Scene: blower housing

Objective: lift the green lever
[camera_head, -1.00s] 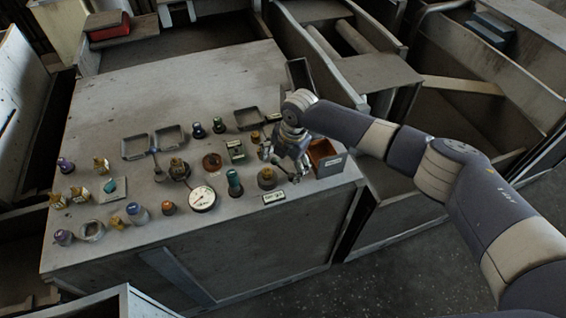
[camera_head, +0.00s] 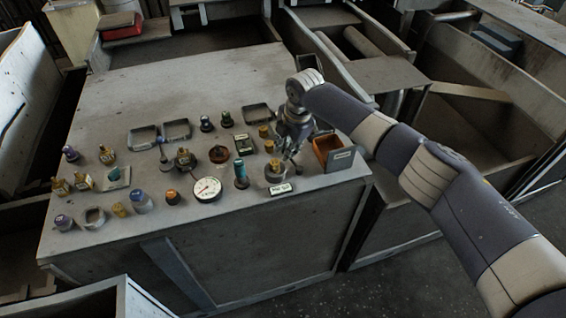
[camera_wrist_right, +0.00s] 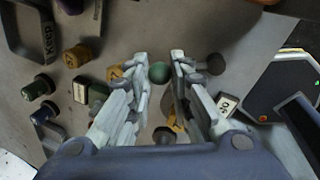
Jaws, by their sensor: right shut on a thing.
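The green lever shows in the right wrist view as a round dark green knob (camera_wrist_right: 159,72) between the tips of my right gripper (camera_wrist_right: 161,60). My fingers are closed around it, one on each side. The lever's shaft is hidden below the knob. In the head view my right gripper (camera_head: 289,156) points down at the right end of the bench panel, just left of an orange-brown bin. The knob cannot be made out in that view. My left gripper is not in view.
A brass knob (camera_head: 275,171) stands close in front of my right gripper. The orange-brown bin (camera_head: 333,153) is to its right. A teal knob (camera_head: 241,170), a round gauge (camera_head: 207,189) and several other controls crowd the left. The back of the bench top (camera_head: 190,85) is clear.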

